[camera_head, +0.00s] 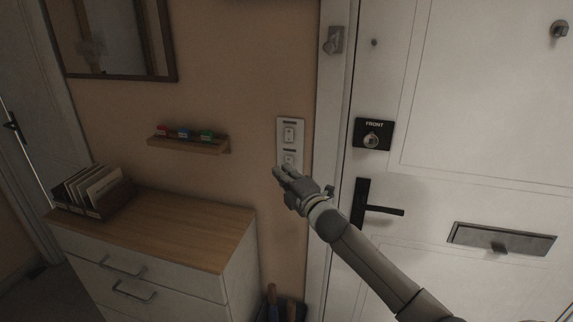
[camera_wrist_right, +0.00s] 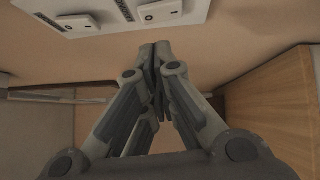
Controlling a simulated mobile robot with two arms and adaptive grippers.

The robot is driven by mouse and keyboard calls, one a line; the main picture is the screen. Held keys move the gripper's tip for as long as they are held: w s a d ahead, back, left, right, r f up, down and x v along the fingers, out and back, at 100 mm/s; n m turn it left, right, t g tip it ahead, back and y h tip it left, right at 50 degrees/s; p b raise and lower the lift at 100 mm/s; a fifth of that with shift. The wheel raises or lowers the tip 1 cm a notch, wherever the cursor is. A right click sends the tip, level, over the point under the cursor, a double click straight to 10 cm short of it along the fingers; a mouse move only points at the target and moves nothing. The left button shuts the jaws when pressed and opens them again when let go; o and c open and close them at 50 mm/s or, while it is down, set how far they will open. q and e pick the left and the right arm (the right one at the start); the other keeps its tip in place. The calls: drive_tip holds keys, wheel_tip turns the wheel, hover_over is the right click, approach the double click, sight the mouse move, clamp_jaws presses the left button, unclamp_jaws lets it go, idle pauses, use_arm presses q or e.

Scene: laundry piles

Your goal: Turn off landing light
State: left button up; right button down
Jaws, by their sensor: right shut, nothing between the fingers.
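A pale switch panel (camera_head: 290,126) with two switches, one above the other, is on the tan wall left of the front door. Small dark labels sit by the switches, too small to read. My right gripper (camera_head: 280,172) is shut and empty, with its fingertips at the lower switch (camera_head: 290,159), partly covering it. I cannot tell whether they touch. In the right wrist view the panel (camera_wrist_right: 97,24) shows at the top, above and left of the shut fingertips (camera_wrist_right: 155,48). My left gripper is not in view.
The white front door (camera_head: 480,120) has a black lever handle (camera_head: 385,210), a lock marked FRONT (camera_head: 373,135) and a letter slot. A small shelf (camera_head: 190,145) with key tags is left of the panel. A dresser (camera_head: 190,228) with a file box (camera_head: 92,190) stands below.

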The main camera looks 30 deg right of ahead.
sight(289, 162)
drive_tip(key=shift+w+d+r+p, duration=0.15)
drive_tip(key=shift+w+d+p, duration=0.15)
drive_tip(key=shift+w+d, duration=0.6)
drive_tip(key=shift+s, duration=0.15)
drive_tip(key=shift+d+r+m+g+p, duration=0.2)
drive_tip(key=shift+d+m+g+p, duration=0.1)
drive_tip(key=shift+p, duration=0.6)
drive_tip(key=shift+a+f, duration=0.1)
